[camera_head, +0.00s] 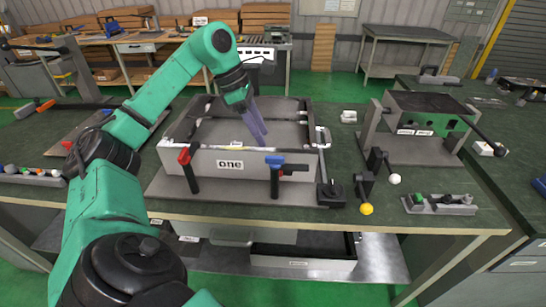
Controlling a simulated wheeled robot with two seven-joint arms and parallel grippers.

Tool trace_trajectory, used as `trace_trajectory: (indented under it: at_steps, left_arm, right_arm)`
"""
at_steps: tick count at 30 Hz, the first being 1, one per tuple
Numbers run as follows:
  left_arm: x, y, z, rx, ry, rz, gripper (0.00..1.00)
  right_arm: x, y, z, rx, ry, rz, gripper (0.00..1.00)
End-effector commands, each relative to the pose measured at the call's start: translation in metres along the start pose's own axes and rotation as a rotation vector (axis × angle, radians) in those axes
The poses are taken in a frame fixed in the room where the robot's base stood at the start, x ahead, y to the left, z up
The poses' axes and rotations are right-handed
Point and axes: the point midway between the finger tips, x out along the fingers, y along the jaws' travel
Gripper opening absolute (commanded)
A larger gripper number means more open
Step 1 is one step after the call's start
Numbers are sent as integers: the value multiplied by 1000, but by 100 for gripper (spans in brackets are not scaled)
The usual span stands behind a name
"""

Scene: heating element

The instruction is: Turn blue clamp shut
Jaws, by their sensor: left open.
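The blue clamp (275,162) has a blue handle and a dark upright post, and stands at the front right of the grey box labelled "one" (200,162). A dark arm of the clamp reaches right along the box's front wall. The red clamp (184,158) stands at the box's front left. My left gripper (260,140) is open, with its purple-grey fingers pointing down over the box, behind and left of the blue clamp and apart from it. My right gripper is not in view.
A lever with a yellow knob (366,208) and one with a white knob (394,179) stand right of the box. A metal fixture (425,110) is farther right. A small tool holder (440,204) lies near the front edge. The green tabletop (400,220) is partly clear.

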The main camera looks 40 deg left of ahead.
Motion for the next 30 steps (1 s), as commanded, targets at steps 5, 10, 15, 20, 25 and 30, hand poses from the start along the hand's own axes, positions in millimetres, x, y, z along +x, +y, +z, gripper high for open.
trace_trajectory:
  at_steps: [5, 10, 15, 20, 25, 30]
  left_arm:
    - [48, -1, 0, 0, 0, -4, 48]
    - [71, 0, 1, -1, -1, -1, 48]
    - [75, 0, 1, 0, -3, 1, 48]
    - [75, 0, 1, 0, -3, 0, 32]
    - [75, 0, 1, 0, -3, 0, 0]
    - [75, 0, 1, 0, -3, 0, 0]
  right_arm:
    - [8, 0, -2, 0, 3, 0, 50]
    - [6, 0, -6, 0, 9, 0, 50]
    - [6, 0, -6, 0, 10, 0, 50]
    - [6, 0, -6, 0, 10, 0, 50]
    - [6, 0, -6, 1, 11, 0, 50]
    - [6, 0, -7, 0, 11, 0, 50]
